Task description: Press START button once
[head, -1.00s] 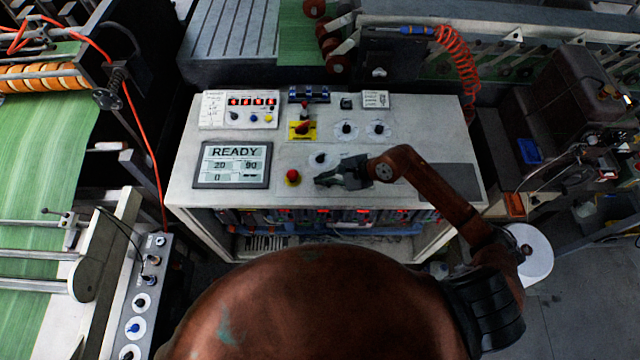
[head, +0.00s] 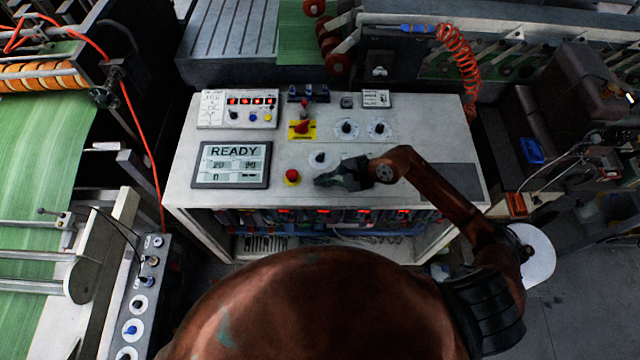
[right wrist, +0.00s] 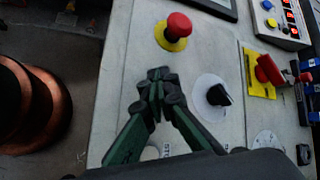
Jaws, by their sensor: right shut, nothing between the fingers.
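The white control console (head: 190,185) stands in front of me, its display (head: 232,165) reading READY. My right gripper (head: 318,182) is shut and empty over the console top, just right of the red mushroom button (head: 292,176) on its yellow ring. In the right wrist view the shut fingertips (right wrist: 155,84) lie between that red button (right wrist: 179,26) and a black knob (right wrist: 218,95) on a white disc. A pale round part (right wrist: 150,153) shows between the fingers, beside partly hidden lettering. I cannot make out a START label. My left gripper is not in view.
A red switch on a yellow plate (head: 302,128), two more black knobs (head: 347,128) and a small panel with red digits (head: 238,109) sit further back on the console. A machine with green sheet (head: 50,150) is at left; an orange coiled hose (head: 458,65) hangs behind.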

